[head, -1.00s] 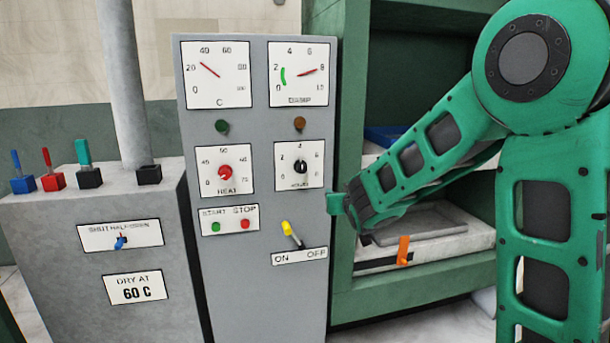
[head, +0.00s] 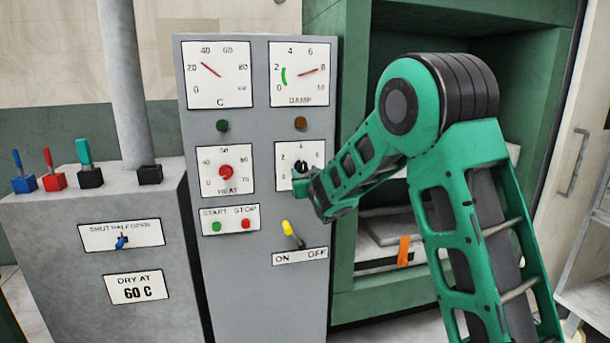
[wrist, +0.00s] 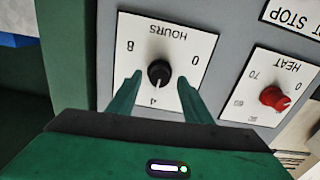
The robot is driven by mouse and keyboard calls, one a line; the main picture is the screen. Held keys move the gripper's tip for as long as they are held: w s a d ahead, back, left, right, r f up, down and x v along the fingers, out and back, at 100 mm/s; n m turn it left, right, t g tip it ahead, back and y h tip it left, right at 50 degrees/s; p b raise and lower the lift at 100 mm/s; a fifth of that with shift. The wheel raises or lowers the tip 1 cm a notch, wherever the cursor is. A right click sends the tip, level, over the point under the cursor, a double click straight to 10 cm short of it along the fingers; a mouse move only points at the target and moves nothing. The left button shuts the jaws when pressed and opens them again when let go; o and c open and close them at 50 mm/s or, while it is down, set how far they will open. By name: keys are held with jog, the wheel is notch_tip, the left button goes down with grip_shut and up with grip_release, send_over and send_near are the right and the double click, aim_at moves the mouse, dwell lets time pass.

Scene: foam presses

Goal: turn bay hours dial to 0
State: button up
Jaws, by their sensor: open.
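The hours dial (head: 301,166) is a black knob on a white scale plate, right of the heat dial. In the wrist view the hours dial (wrist: 159,72) appears upside down, and its white mark points at about 4. My gripper (head: 302,184) is in front of the lower part of that plate and hides some of its numbers and the label. In the wrist view my gripper (wrist: 160,78) is open, with one green finger on each side of the knob. Small gaps show between fingers and knob; I cannot tell how far the tips are from the plate.
The red heat dial (head: 225,172) sits left of the hours dial. Below are the start and stop buttons (head: 231,226) and the yellow on/off switch (head: 292,234). The green press frame (head: 345,270) stands close on the right of the panel.

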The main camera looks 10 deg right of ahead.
jog(key=shift+w, duration=0.7)
jog(key=c, duration=1.1)
jog(key=shift+o, duration=0.3)
jog(key=shift+d, duration=0.3)
jog(key=shift+a, duration=0.2)
